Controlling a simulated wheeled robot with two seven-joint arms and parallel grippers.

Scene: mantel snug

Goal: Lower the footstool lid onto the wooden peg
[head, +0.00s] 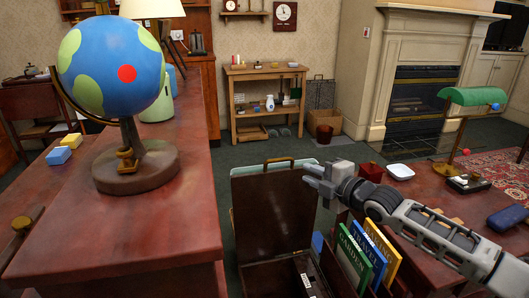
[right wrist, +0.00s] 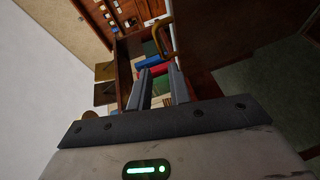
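The footstool lid (head: 275,212) stands raised as a dark brown panel in the lower middle of the head view. A brass-coloured handle (head: 292,162) is at its top edge. The open footstool (head: 300,276) shows below it, cut off by the picture's bottom edge. My right gripper (head: 309,178) is open and empty beside the lid's upper right edge. In the right wrist view its fingers (right wrist: 152,76) are apart, near the brass handle (right wrist: 168,38); contact cannot be told. I cannot make out the wooden peg. My left gripper is out of view.
A red-brown table with a globe (head: 112,70) fills the left. Upright books (head: 355,258) stand right of the footstool, below my right arm. Open carpet lies behind the lid.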

